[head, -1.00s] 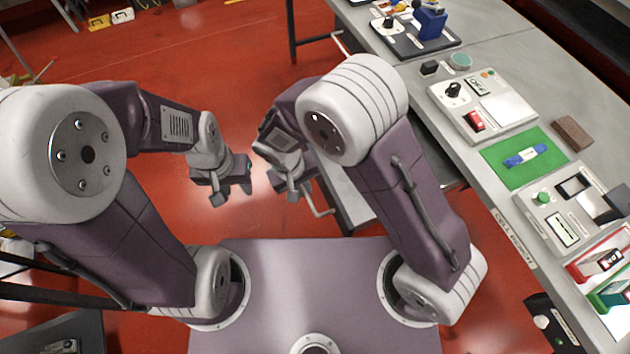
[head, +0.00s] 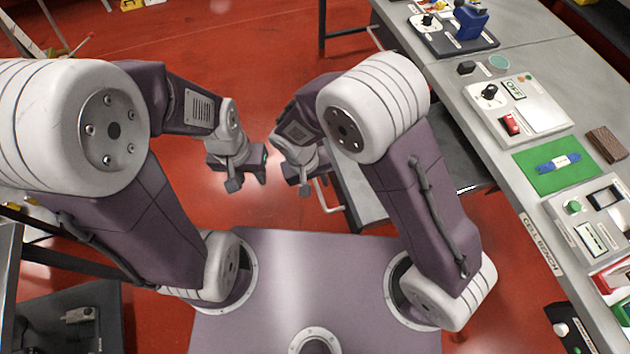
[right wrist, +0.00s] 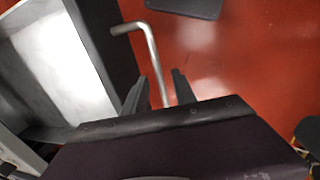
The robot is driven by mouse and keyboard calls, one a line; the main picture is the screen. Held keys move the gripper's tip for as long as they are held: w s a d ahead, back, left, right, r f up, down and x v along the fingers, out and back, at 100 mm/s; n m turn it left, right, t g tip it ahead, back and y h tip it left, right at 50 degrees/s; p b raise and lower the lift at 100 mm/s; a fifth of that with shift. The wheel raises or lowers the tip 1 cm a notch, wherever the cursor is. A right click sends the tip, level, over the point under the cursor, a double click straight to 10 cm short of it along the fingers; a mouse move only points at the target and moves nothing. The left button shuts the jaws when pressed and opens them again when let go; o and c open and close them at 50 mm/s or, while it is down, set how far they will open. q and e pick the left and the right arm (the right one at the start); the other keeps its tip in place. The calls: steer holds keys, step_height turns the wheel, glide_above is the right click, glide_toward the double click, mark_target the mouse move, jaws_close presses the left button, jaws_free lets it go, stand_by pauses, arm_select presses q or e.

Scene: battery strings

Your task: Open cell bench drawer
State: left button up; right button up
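The cell bench drawer (head: 368,205) sticks out to the left from under the bench, open, its pale interior showing. It also fills the left of the right wrist view (right wrist: 60,60). Its bent metal handle (head: 323,197) is on the drawer's left side. My right gripper (head: 306,182) is beside the handle. In the right wrist view the handle (right wrist: 152,52) runs between my right gripper's two fingers (right wrist: 158,88), with a gap visible on both sides. The handle's lower end is hidden behind the gripper body. My left gripper (head: 247,181) is open and empty over the floor.
The cell bench (head: 480,140) runs along the right, with devices, a green mat (head: 540,180) and a brown block (head: 606,144) on top. A dark shelf (head: 455,175) shows under it. Red floor (head: 260,60) lies clear left of the drawer.

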step_height(320, 180, up, 9)
steer(key=a+p, duration=0.1)
steer(key=p, duration=0.7)
steer(key=shift+s+a, duration=0.35)
steer(key=shift+f, duration=0.1)
steer(key=shift+w+d, duration=0.1)
